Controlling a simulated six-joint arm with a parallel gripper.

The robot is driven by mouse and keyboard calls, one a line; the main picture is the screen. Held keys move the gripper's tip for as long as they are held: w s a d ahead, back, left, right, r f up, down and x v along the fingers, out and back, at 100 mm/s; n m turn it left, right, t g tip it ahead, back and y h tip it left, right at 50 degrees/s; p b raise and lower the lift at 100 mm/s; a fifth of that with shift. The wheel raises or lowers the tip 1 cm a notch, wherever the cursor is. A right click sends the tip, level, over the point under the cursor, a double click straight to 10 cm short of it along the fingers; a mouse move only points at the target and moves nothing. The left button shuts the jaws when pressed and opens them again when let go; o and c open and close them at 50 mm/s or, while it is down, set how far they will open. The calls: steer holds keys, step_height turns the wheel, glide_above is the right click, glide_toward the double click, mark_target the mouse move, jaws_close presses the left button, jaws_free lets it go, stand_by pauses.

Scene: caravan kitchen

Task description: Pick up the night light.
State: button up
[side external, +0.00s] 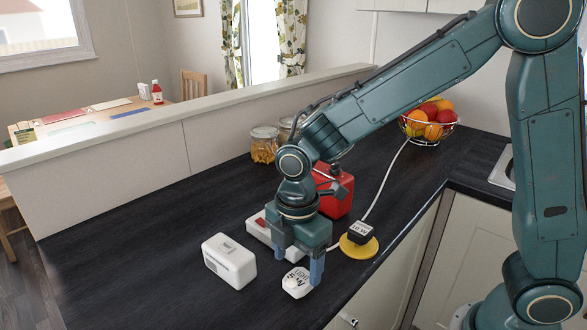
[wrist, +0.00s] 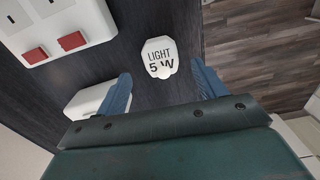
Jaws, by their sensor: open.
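The night light (side external: 297,283) is a small white rounded block marked "LIGHT 5 W". It lies on the dark counter near the front edge. In the wrist view, the night light (wrist: 160,52) is ahead of my fingertips, roughly centred between them. My gripper (side external: 298,266) points down over the counter, its two blue fingers apart with nothing held. In the side view the fingers are just behind and above the night light. My gripper also shows in the wrist view (wrist: 161,76). I cannot tell the exact height of the fingertips above the counter.
A white box (side external: 229,262) stands left of my gripper. A white socket strip with red switches (wrist: 55,26) lies behind it. A red container (side external: 336,196), glass jars (side external: 264,147) and a fruit bowl (side external: 429,131) stand farther back.

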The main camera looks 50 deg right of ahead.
mark_target(298, 278)
steer(key=shift+s+d+f, duration=0.1)
steer(key=shift+d+f, duration=0.05)
steer(key=shift+f, duration=2.45)
steer(key=c, duration=1.1)
steer(key=shift+o, duration=0.2)
steer(key=shift+r, duration=0.15)
step_height(298, 278, up, 20)
